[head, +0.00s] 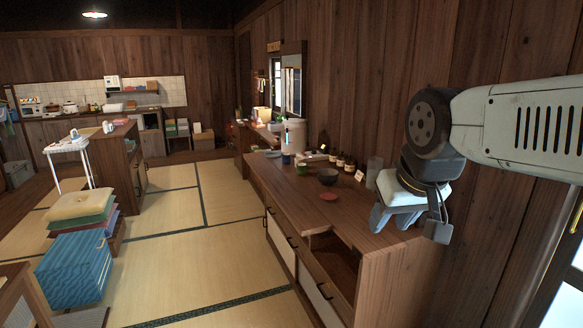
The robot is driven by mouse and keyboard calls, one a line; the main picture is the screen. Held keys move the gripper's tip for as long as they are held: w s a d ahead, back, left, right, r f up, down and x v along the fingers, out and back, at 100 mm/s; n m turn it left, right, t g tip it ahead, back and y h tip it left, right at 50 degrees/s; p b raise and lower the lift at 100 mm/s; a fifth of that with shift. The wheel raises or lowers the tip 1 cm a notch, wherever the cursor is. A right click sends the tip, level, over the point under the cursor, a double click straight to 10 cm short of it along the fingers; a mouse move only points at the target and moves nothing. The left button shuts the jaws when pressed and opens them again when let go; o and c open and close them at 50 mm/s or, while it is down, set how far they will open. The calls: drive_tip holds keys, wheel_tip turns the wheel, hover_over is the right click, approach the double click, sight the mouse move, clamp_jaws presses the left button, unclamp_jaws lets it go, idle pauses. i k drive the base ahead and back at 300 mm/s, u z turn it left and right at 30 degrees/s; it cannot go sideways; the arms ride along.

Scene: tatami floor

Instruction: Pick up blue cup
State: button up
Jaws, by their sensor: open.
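A small dark blue cup (286,158) stands on the wooden counter (365,222), toward its far end and left of a green cup (302,169). A thin light-coloured item shows just above the blue cup; I cannot tell whether it stands in it or behind it. My gripper (408,226) is at the right, over or in front of the counter's near right end, with its fingers pointing down. It is open and empty, well apart from the blue cup.
A dark bowl (328,177), a red coaster (328,196), several dark bottles (340,160) and a clear glass (374,172) share the counter. A wooden wall runs along its right side. Tatami floor between is clear.

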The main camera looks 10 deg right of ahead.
sight(286, 159)
drive_tip(key=u, duration=0.85)
drive_tip(key=i, duration=5.4)
drive_tip(key=u, duration=0.05)
